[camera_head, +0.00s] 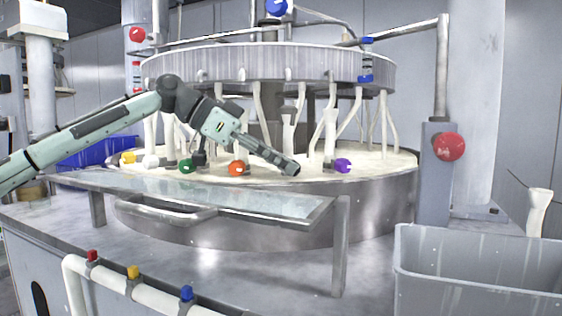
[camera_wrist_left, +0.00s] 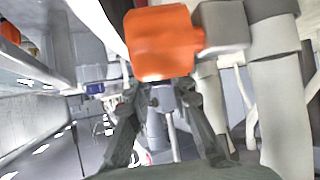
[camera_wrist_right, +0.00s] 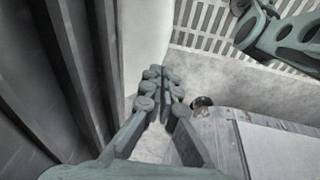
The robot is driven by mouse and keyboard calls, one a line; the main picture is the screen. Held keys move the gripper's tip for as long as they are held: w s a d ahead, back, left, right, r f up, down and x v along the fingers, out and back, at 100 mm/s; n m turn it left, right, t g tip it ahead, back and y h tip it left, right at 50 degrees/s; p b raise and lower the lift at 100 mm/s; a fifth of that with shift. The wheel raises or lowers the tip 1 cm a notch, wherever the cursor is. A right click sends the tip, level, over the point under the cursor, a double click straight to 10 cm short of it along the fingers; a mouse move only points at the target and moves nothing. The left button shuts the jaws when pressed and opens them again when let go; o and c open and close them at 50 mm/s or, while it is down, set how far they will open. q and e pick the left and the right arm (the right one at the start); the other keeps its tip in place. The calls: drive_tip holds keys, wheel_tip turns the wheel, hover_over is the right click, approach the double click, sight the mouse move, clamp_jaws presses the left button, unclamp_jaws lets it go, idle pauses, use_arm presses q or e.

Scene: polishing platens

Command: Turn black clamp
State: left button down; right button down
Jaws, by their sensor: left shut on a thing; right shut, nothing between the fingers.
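My left gripper (camera_head: 288,167) reaches in from the left across the pale round basin. Its fingers are shut around a small dark piece at the basin's front edge, between the orange clamp and the purple clamp; this is the black clamp, mostly hidden by the fingers. In the left wrist view the fingertips close around a dark grey piece (camera_wrist_left: 161,97), just below the near orange clamp. My right gripper (camera_wrist_right: 160,88) is shut and empty in the right wrist view. It is outside the head view.
The orange clamp (camera_head: 237,168) is close beside the left gripper. The purple clamp (camera_head: 343,166), green clamp (camera_head: 187,166) and yellow clamp (camera_head: 128,158) line the basin's rim. A glass-topped shelf (camera_head: 200,192) stands in front. A grey bin (camera_head: 480,280) is at front right.

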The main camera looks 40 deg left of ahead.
use_arm(q)
drive_tip(key=c, duration=1.4)
unclamp_jaws()
drive_tip(key=shift+o, duration=0.2)
drive_tip(key=v, duration=1.2)
drive_tip(key=shift+s, duration=0.1)
